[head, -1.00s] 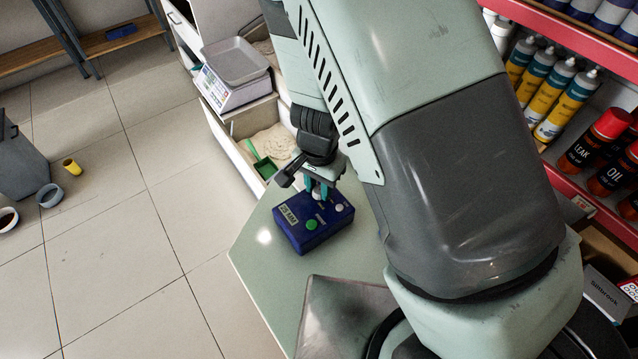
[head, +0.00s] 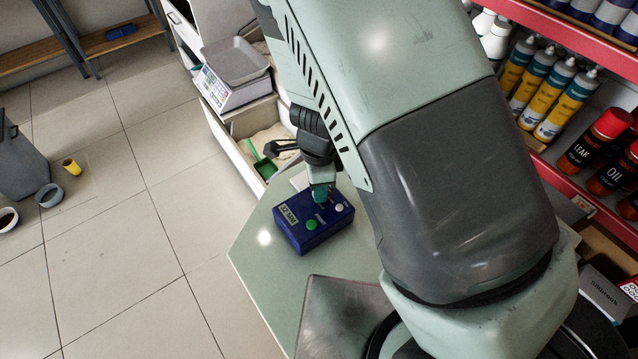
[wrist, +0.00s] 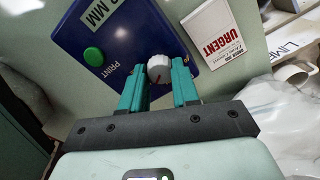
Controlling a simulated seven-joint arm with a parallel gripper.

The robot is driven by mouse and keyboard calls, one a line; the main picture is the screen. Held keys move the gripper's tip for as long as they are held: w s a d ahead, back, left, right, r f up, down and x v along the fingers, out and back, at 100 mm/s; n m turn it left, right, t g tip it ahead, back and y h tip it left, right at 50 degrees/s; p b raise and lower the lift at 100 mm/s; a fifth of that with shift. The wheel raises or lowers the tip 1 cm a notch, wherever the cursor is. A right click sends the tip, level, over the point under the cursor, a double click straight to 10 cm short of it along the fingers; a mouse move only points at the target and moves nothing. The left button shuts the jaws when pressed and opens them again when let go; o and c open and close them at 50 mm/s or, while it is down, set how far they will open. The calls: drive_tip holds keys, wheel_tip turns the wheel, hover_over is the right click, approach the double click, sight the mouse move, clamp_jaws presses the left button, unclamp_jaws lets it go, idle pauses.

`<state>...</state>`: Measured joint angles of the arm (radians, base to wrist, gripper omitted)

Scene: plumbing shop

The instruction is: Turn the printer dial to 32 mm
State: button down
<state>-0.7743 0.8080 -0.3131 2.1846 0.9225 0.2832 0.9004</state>
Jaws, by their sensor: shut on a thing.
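The blue printer (head: 318,236) sits on the pale green table top, with a green PRINT button (head: 311,224) and a label (head: 289,215) on its top. In the wrist view the label (wrist: 97,17) shows "MM" after a digit that looks like 2; the rest is cut off. The white dial (wrist: 159,67) with a red pointer line lies between the teal fingers of my gripper (wrist: 159,80), which is shut on it.
A white and red URGENT card (wrist: 213,36) lies beside the printer. A small white knob (head: 339,207) is on the printer's right part. A scale (head: 235,85) stands behind, above an open drawer with a green scoop (head: 264,168). Shelves of bottles and cans are at right.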

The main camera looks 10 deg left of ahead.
drive_tip(key=shift+m, duration=0.7)
drive_tip(key=c, duration=0.8)
unclamp_jaws()
drive_tip(key=shift+r, duration=5.4)
